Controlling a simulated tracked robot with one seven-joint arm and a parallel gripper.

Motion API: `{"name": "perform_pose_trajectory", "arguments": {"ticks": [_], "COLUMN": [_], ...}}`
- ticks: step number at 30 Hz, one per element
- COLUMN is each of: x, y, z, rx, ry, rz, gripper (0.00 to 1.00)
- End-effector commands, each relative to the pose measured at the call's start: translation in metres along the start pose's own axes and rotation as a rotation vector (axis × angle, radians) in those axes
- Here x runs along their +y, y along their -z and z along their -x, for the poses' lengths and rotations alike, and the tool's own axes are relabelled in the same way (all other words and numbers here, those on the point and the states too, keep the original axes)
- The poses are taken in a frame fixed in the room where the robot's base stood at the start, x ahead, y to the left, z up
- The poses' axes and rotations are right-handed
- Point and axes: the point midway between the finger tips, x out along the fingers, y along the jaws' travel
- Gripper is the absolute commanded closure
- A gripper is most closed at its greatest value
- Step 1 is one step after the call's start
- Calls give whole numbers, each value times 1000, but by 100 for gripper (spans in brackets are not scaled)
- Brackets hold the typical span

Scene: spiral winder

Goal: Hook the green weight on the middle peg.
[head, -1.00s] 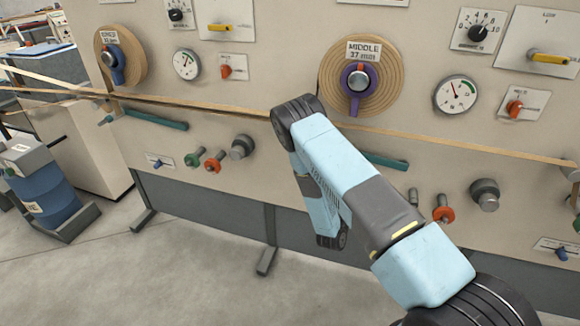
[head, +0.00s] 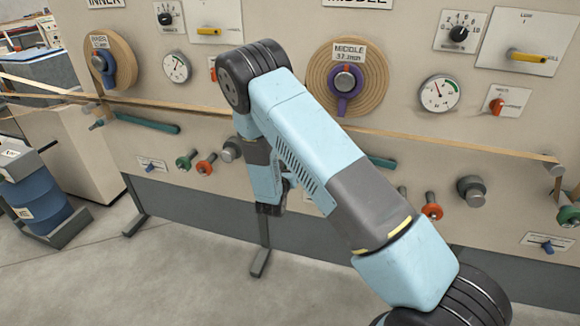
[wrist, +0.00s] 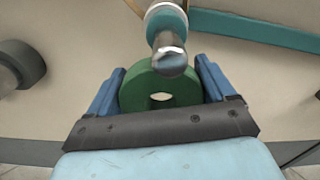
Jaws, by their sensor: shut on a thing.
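My gripper (wrist: 157,72) is shut on the green weight (wrist: 133,94), a thick ring with a hole in its middle. The weight sits between the two blue fingers in the wrist view. A round metal tip (wrist: 170,58) with a teal collar stands just above it and overlaps its upper edge in that view. The weight does not appear to be around it; whether they touch, I cannot tell. Whether this is the middle peg is unclear. In the head view, my arm hides the gripper and weight. The middle station dial (head: 345,80) is right of my arm.
A teal bar (wrist: 255,28) runs right of the metal tip. A grey knob (wrist: 15,65) is at the left. In the head view, pegs with red rings (head: 207,165) and grey knobs (head: 471,190) project from the panel. A tan band crosses it. The floor in front is clear.

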Motion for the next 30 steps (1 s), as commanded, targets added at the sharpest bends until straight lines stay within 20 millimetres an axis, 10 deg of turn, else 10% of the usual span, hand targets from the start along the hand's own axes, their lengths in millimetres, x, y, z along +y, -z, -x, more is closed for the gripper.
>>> {"name": "perform_pose_trajectory", "arguments": {"ticks": [30], "x": [-1], "y": [0], "z": [89], "rx": [0], "ry": [1], "rz": [0], "gripper": [92]}}
